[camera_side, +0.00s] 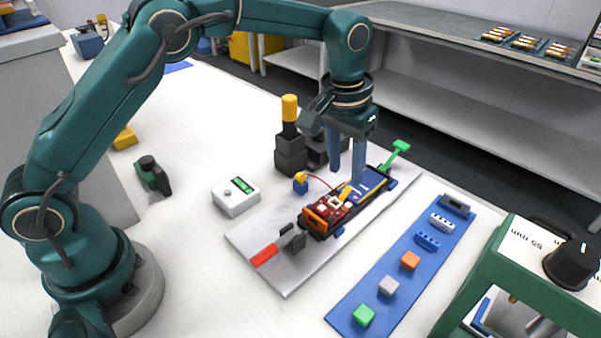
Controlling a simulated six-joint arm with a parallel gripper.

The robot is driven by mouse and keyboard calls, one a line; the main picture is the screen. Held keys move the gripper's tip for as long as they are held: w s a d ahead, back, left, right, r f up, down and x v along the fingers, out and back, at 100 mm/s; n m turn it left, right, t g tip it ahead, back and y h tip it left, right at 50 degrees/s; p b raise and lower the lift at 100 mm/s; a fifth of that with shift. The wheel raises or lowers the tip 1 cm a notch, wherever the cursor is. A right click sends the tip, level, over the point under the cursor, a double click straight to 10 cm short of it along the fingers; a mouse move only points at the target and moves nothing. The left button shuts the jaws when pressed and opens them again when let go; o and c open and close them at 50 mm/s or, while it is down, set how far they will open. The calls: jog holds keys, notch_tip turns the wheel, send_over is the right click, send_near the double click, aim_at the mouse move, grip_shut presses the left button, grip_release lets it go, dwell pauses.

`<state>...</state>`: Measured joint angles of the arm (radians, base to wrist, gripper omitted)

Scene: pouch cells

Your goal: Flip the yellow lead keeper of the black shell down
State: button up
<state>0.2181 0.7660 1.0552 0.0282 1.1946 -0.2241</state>
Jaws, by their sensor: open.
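The black shell (319,233) lies on a light grey plate, with a red and white board and an orange part at its near end and a blue part at its far end. A small yellow piece (345,192), which looks like the lead keeper, shows near the shell's middle beside my fingers. It is partly hidden, and I cannot tell whether it is up or down. My gripper (346,177) points down over the shell with its two blue fingers apart. I cannot tell whether a finger touches the yellow piece.
The grey plate (276,270) carries a red-handled clamp (266,255) and a green-handled one (397,153). A blue strip (343,316) with several small blocks lies right. A green press (500,262) stands front right. A white box (235,197) and dark blocks (290,156) stand left of the shell.

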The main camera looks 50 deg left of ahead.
aim_at(343, 195)
jog(key=shift+w+r, duration=0.1)
jog(key=shift+w+f, duration=0.2)
jog(key=shift+f, duration=0.05)
jog(key=shift+a+f+t, duration=0.15)
jog(key=shift+f+t, duration=0.15)
jog(key=shift+t, duration=0.2)
jog(key=shift+f+t, duration=0.1)
jog(key=shift+t, duration=0.2)
jog(key=shift+s+t, duration=0.5)
jog(key=shift+s, duration=0.25)
jog(key=shift+s+r, duration=0.35)
jog(key=shift+s, duration=0.5)
jog(key=shift+t, duration=0.3)
jog(key=shift+x, duration=2.45)
jog(key=shift+w, duration=0.1)
grip_shut()
